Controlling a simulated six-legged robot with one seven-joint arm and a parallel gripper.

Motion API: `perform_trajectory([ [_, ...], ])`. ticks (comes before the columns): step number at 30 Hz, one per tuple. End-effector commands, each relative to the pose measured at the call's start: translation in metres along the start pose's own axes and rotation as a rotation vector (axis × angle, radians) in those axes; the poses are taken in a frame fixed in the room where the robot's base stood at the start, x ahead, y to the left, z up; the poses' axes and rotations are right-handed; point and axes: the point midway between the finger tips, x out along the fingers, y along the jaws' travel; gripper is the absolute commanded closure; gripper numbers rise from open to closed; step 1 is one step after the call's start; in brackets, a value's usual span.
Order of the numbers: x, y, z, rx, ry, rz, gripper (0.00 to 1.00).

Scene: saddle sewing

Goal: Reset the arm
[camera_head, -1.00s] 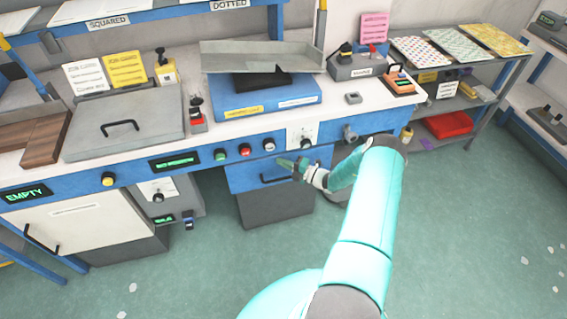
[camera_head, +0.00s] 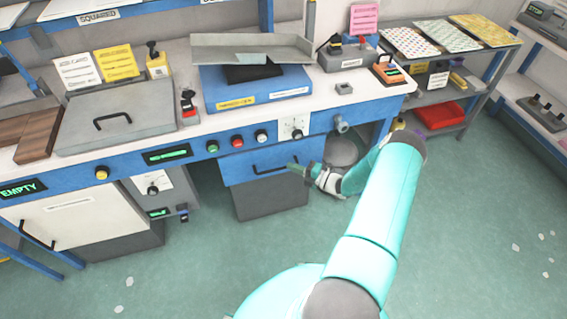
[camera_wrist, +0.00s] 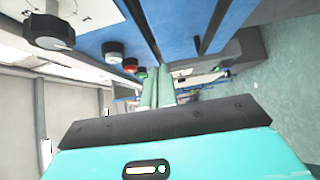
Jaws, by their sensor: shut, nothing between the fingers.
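My gripper (camera_head: 293,168) is at the end of my teal arm, in front of the blue drawer front under the bench in the head view. In the wrist view its two green fingers (camera_wrist: 157,92) lie together, shut with nothing between them. In the head view the fingers point left, near the black drawer handle (camera_head: 275,166); I cannot tell whether they touch it.
The white workbench (camera_head: 375,108) has a row of buttons, including a green one (camera_head: 212,146) and a red one (camera_head: 237,142), on its blue front. A grey shelf unit with a red bin (camera_head: 440,115) stands at the right.

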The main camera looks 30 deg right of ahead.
Motion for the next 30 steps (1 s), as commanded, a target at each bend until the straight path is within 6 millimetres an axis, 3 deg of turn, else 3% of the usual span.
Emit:
perform_trajectory([
  [6, -0.029, 0.0, 0.0, 0.001, 0.0, 0.0, 1.0],
  [17, -0.033, 0.004, -0.002, -0.016, 0.014, -0.006, 1.0],
  [20, -0.025, 0.019, -0.006, -0.084, 0.069, -0.026, 1.0],
  [30, 0.026, 0.122, -0.056, -0.615, 0.484, -0.126, 1.0],
])
